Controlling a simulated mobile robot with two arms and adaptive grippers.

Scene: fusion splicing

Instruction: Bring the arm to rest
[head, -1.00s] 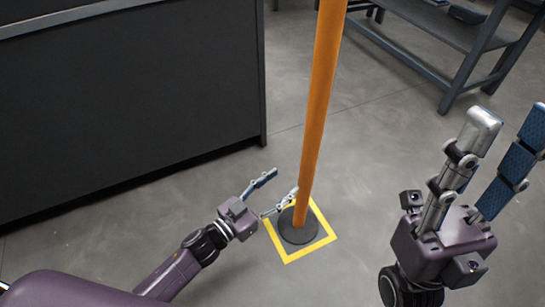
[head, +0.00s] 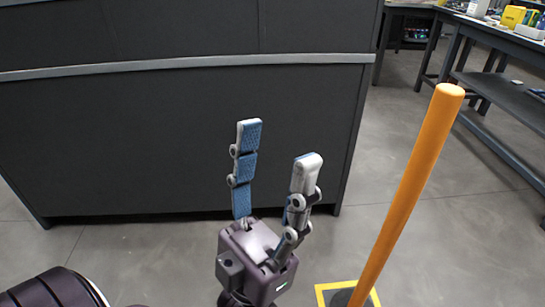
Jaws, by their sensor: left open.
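My left gripper (head: 279,146) is in the lower middle of the head view, its two blue-padded fingers pointing up and apart. It is open, with nothing between the fingers. It stands in front of a dark cabinet and to the left of an orange post, with a gap between gripper and post in the picture. A purple part of my own arm shows at the bottom left. My right gripper is not in view.
The orange post (head: 410,190) stands on a yellow-marked floor square (head: 321,290), partly cut off below. The dark cabinet (head: 130,150) fills the back left. A grey workbench (head: 500,42) with several items stands at the upper right. Grey floor is clear between post and workbench.

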